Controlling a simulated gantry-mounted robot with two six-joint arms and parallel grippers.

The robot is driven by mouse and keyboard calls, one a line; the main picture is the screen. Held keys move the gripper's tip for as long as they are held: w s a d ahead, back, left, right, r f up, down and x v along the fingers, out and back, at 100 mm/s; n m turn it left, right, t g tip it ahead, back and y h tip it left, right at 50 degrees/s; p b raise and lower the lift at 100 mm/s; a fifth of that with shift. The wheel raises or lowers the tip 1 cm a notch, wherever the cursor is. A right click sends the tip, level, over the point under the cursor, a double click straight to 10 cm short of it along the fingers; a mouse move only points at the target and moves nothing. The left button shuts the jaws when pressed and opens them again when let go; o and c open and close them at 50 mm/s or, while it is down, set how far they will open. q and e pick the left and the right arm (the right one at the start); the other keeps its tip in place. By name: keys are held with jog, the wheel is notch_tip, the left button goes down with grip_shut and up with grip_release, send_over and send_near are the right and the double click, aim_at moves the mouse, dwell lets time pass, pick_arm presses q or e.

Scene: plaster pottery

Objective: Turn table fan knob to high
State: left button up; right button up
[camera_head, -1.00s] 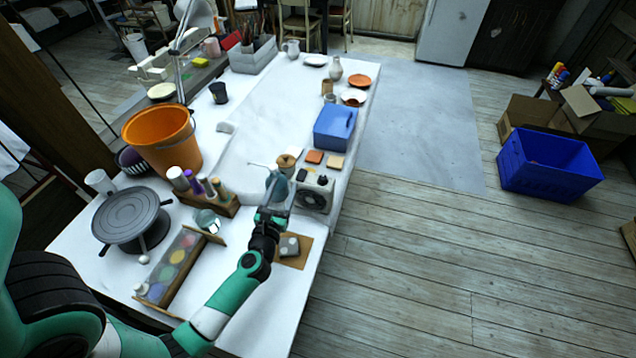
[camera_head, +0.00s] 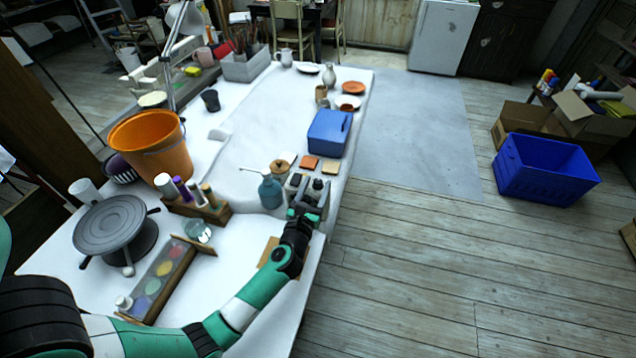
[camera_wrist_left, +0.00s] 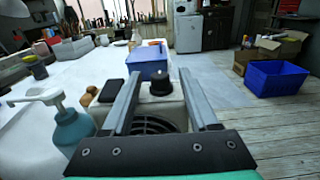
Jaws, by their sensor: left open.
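The table fan (camera_head: 294,181) is a small pale box near the right edge of the white table, partly covered by my gripper in the head view. In the left wrist view the fan (camera_wrist_left: 172,108) shows a round dark grille on its front, a black knob (camera_wrist_left: 160,82) and a dark square patch (camera_wrist_left: 110,91) on top. My left gripper (camera_head: 315,187) is open at the fan. In the left wrist view its two fingers (camera_wrist_left: 159,74) appear on either side of the knob, with a gap on each side. Contact with the fan cannot be told. My right gripper is out of view.
A blue pump bottle (camera_head: 270,191) stands just left of the fan; it also shows in the left wrist view (camera_wrist_left: 72,130). A lidded blue box (camera_head: 328,133) and small colored tiles (camera_head: 310,162) lie beyond. A wooden bottle rack (camera_head: 205,210) stands left.

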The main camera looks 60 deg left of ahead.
pick_arm(q)
jog(key=shift+x, duration=1)
grip_shut()
